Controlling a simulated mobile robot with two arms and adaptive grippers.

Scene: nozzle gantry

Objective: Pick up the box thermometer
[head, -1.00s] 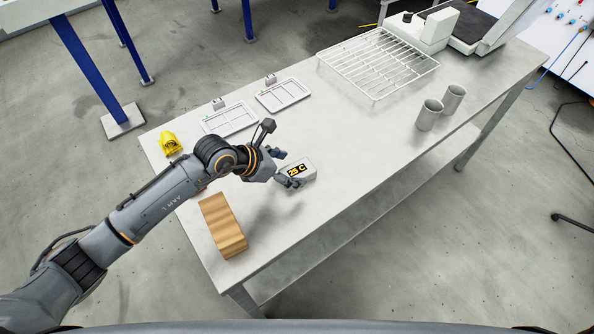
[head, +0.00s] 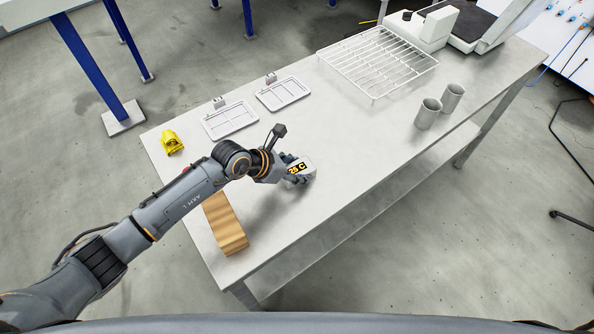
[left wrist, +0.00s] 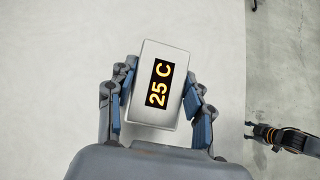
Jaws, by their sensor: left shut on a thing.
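The box thermometer (head: 306,164) is a small pale box with a black display reading "25 C" in yellow. It is at the middle of the table in the head view, at the end of my left arm. My left gripper (head: 292,170) is shut on it. In the left wrist view the box thermometer (left wrist: 160,108) sits between the two blue-padded fingers of the left gripper (left wrist: 158,100), one on each long side. I cannot tell whether its underside touches the table. My right gripper is not in the head view.
On the table (head: 350,195) are a wooden block (head: 226,225), a yellow object (head: 172,142), two white trays (head: 230,121), two grey cups (head: 428,114), a wire rack (head: 378,62) and a white device (head: 432,28). The table's near edge is close below. Room right of the thermometer is clear.

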